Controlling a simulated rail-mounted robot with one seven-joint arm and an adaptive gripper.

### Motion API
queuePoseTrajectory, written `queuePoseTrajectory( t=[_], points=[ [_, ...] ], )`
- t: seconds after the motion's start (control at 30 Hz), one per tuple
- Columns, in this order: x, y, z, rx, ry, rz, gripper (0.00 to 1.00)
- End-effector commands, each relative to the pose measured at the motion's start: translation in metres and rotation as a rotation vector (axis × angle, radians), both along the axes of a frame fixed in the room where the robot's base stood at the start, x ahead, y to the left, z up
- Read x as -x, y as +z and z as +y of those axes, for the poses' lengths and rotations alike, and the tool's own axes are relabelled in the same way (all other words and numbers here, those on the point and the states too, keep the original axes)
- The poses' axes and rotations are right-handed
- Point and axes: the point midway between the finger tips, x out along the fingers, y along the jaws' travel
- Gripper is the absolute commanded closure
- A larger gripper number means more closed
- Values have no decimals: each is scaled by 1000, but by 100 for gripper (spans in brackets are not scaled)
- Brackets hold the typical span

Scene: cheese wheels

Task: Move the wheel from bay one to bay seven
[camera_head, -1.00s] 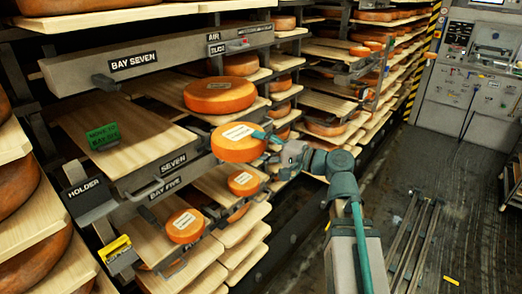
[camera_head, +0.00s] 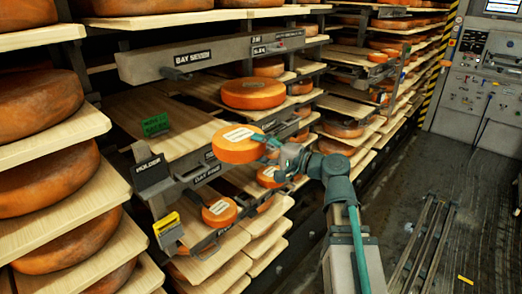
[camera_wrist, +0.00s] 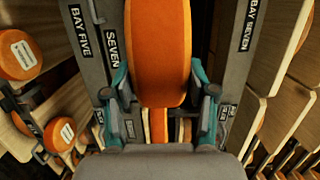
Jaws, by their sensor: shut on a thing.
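My gripper (camera_head: 272,146) is shut on an orange cheese wheel (camera_head: 238,145) with a white label. The wheel is held by its right side, in front of the shelf front marked SEVEN. In the wrist view my gripper (camera_wrist: 160,95) has a finger on each side of the wheel (camera_wrist: 160,50). The bare wooden board of bay seven (camera_head: 165,122) lies behind and left of the wheel, under a grey beam marked BAY SEVEN (camera_head: 225,52). A green sign (camera_head: 155,125) stands on the board. Whether the wheel touches the shelf front cannot be told.
Another orange wheel (camera_head: 253,93) sits behind, on the board to the right. Large wheels (camera_head: 38,103) fill the left racks. The floor aisle is at right.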

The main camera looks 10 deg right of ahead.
Motion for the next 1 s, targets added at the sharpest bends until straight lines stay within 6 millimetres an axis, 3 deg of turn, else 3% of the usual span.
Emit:
queuePoseTrajectory(
  t=[1.0],
  points=[
    [-58, 3, 51, -5, 2, -1, 100]
  ],
)
